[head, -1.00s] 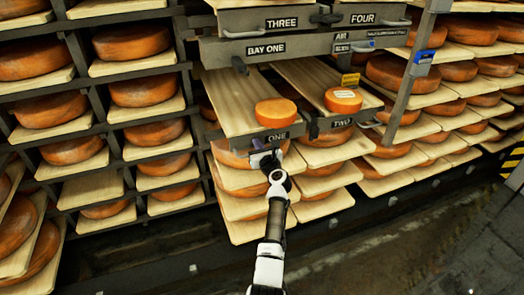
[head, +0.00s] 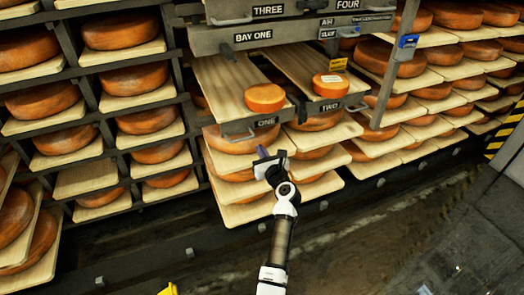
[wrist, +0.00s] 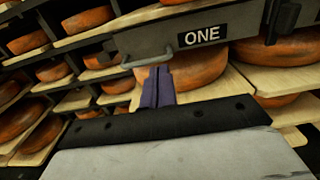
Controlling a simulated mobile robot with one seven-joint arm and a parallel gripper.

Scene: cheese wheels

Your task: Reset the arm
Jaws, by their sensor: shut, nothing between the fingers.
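My gripper (head: 262,153) is at the end of my white and black arm, in front of the shelf rack and just below the drawer labelled ONE (head: 255,125). In the wrist view the purple fingers of my gripper (wrist: 157,75) are together with nothing between them. They point toward the front of drawer ONE (wrist: 215,45) and overlap its grey handle (wrist: 150,55) in the picture. I cannot tell whether they touch it.
Drawer ONE holds a small orange cheese wheel (head: 265,97). Drawer TWO (head: 330,108) beside it holds another wheel (head: 329,85). Racks of large wheels on boards stand to the left (head: 135,80) and right (head: 435,92). The floor (head: 350,235) in front is clear.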

